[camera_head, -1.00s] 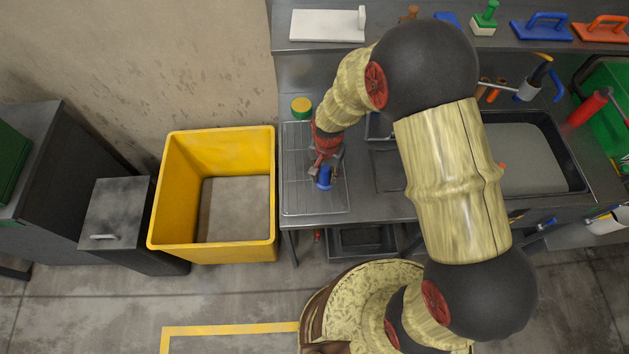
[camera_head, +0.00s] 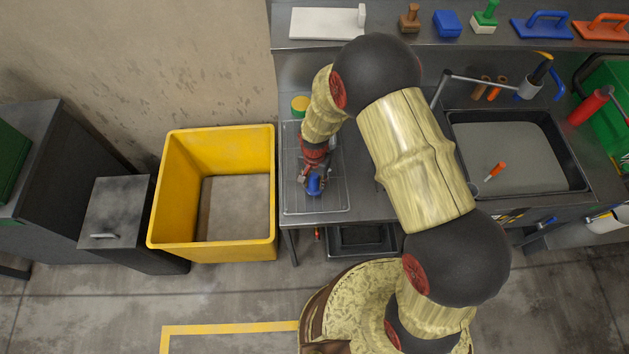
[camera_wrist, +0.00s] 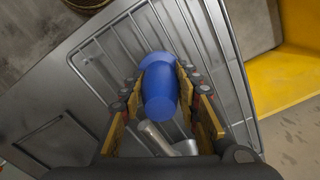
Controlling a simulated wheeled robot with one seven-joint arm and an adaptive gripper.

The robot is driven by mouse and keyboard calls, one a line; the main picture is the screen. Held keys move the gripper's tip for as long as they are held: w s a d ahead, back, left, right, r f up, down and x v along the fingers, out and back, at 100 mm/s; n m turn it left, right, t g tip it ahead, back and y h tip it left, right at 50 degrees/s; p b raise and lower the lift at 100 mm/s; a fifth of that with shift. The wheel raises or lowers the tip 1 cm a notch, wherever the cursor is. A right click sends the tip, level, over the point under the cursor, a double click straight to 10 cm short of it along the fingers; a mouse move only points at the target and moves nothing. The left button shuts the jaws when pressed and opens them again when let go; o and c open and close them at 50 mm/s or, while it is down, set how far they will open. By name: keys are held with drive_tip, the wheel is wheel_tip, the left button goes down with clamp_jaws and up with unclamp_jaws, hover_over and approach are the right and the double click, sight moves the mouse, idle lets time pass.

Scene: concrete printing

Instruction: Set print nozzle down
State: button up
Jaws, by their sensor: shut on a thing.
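The print nozzle is a blue rounded piece with a grey metal part; it shows in the head view (camera_head: 314,184) and in the wrist view (camera_wrist: 161,88). My gripper (camera_head: 313,178) is shut on it, with a finger on each side of the blue part in the wrist view (camera_wrist: 163,95). The nozzle is over the wire rack (camera_head: 335,207) on the left end of the steel bench. In the wrist view the rack bars (camera_wrist: 95,62) lie behind the nozzle. I cannot tell whether the nozzle touches the rack.
A yellow bin (camera_head: 262,225) stands on the floor left of the bench. A small yellow-and-green round container (camera_head: 300,106) is behind the rack. To the right are a grey-filled tub (camera_head: 515,145) and a red bottle (camera_head: 588,106). Several hand tools line the back shelf. Much of the rack is bare.

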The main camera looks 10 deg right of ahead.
drive_tip(key=o, duration=1.3)
drive_tip(key=shift+f, duration=0.1)
drive_tip(key=shift+c, duration=0.2)
wheel_tip(320, 180, up, 13)
drive_tip(key=shift+w+f+p, duration=0.1)
drive_tip(key=shift+p, duration=0.2)
drive_tip(key=s+d+r+n+t, duration=0.1)
drive_tip(key=s+d+r, duration=0.15)
drive_tip(key=r, duration=0.75)
drive_tip(key=s+d+r+n+t, duration=0.1)
drive_tip(key=d+r, duration=0.3)
drive_tip(key=r, duration=0.6)
drive_tip(key=s+d+r+n+t, duration=0.1)
drive_tip(key=s+d+r+n, duration=0.1)
drive_tip(key=s+r, duration=0.4)
drive_tip(key=s+d+r+n+t, duration=0.1)
drive_tip(key=s+d+r, duration=0.4)
drive_tip(key=s, duration=0.5)
drive_tip(key=shift+d+r+n+t, duration=0.2)
drive_tip(key=shift+r+n+t, duration=0.2)
drive_tip(key=shift+r+t, duration=0.35)
drive_tip(key=shift+f, duration=0.2)
